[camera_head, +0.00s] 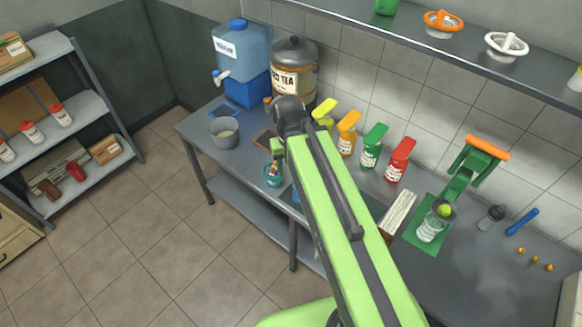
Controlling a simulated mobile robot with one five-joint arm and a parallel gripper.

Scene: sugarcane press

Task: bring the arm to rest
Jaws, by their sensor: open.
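My green arm (345,215) rises from the bottom of the picture and reaches over the grey counter to a dark joint (290,115) near its far side. A small green part of it (277,148) shows just below that joint. The links past the joint are mostly hidden behind the arm, and I cannot make out the gripper's jaws. I see no held thing.
On the counter stand a water dispenser (241,58), a tea urn (295,68), a grey pot (224,132), a teal cup (272,177), several bottles (373,146), a green press (465,178) and a glass (432,225). A shelf unit (85,108) stands left. The floor (150,235) is clear.

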